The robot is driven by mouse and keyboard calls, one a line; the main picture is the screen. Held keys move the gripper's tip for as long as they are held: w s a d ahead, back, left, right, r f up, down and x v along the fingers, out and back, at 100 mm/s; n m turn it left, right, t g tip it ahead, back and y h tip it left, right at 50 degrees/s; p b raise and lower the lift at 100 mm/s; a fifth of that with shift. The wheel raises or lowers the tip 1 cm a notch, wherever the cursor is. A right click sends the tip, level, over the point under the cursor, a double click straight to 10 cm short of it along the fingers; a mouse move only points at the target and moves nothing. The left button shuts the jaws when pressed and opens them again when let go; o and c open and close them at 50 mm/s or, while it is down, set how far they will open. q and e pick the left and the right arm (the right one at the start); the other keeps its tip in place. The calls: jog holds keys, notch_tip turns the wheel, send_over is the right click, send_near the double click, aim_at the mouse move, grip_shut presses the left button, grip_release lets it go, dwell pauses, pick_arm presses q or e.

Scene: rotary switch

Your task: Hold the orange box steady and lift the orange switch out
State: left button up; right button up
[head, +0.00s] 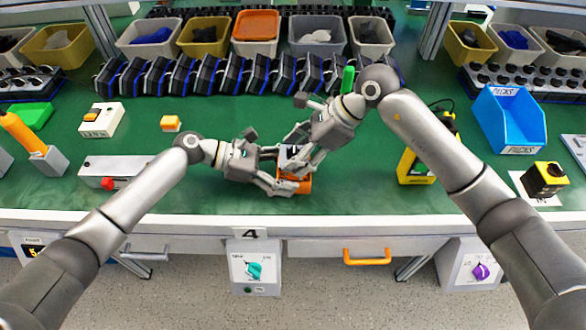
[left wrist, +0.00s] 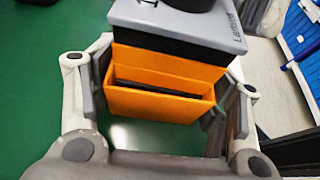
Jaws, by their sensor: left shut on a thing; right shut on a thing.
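The orange box (head: 306,186) stands at the front of the green bench top, in the middle of the head view. It also shows in the left wrist view (left wrist: 158,103), with my left gripper's (head: 281,172) fingers shut on its sides. The switch (head: 291,150) has a grey, labelled top and a black knob; its orange lower body shows above the box's open rim in the left wrist view (left wrist: 170,62). A gap shows inside the rim. My right gripper (head: 298,154) is shut on the switch from above right. The grippers hide much of both in the head view.
A row of black and blue devices (head: 205,75) and several bins (head: 255,30) fill the back. A yellow device (head: 415,165) and a blue bin (head: 508,115) stand to the right. A grey box with a red button (head: 112,170) lies left. The bench's front edge is close.

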jog(key=shift+r, duration=2.8)
pick_arm(q)
jog(key=o, duration=1.1)
